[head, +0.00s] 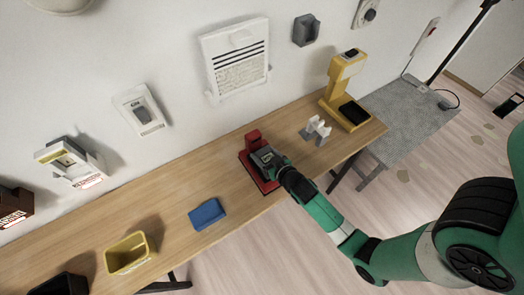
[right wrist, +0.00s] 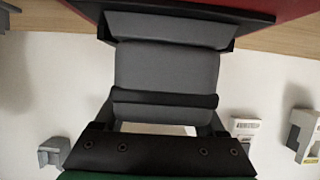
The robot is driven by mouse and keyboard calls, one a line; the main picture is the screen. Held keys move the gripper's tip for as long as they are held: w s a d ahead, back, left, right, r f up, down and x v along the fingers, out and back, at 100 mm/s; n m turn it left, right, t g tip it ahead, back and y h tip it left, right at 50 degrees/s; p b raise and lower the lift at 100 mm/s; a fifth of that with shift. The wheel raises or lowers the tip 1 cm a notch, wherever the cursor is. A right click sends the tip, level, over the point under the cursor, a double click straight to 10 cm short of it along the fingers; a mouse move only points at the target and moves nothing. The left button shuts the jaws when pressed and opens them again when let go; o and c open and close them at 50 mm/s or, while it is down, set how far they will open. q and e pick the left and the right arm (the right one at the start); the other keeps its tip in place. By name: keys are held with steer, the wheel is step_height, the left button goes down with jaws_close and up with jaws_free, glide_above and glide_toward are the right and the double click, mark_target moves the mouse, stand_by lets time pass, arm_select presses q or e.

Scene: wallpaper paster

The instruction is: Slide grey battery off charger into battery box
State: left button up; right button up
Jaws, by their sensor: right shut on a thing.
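The red charger (head: 254,138) stands near the front edge of the wooden table. It also shows at the top of the right wrist view (right wrist: 260,6). The grey battery (head: 261,157) is at the charger, and my right gripper (head: 268,162) is shut on it. In the right wrist view the battery (right wrist: 166,70) fills the space between the fingers, its far end against the charger's dark edge. A yellow open box (head: 128,254) and a black box (head: 62,287) are at the table's left; I cannot tell which is the battery box. My left gripper is not in view.
A blue block (head: 207,214) lies left of the charger. A small white stand (head: 316,130) and a yellow device (head: 343,85) are to its right. Several fixtures hang on the wall behind. Bare tabletop (head: 175,190) lies between blue block and wall.

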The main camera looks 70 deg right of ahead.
mark_target(269, 161)
steer(key=shift+s+a+p, duration=0.15)
steer(key=shift+s+a, duration=0.4)
steer(key=shift+s, duration=0.2)
steer(key=shift+s+a+p, duration=0.15)
steer(key=shift+s+a, duration=0.35)
steer(key=shift+s, duration=0.25)
steer(key=shift+s+a, duration=0.6)
steer(key=shift+s, duration=0.35)
steer(key=shift+s+a+b, duration=0.3)
steer(key=shift+s+a, duration=0.45)
steer(key=shift+s, duration=0.35)
steer(key=shift+s+a+f+b, duration=0.15)
steer(key=shift+s+a+b, duration=0.6)
steer(key=shift+s, duration=0.4)
steer(key=shift+s+a, duration=0.35)
steer(key=shift+s, duration=0.1)
steer(key=shift+r, duration=0.2)
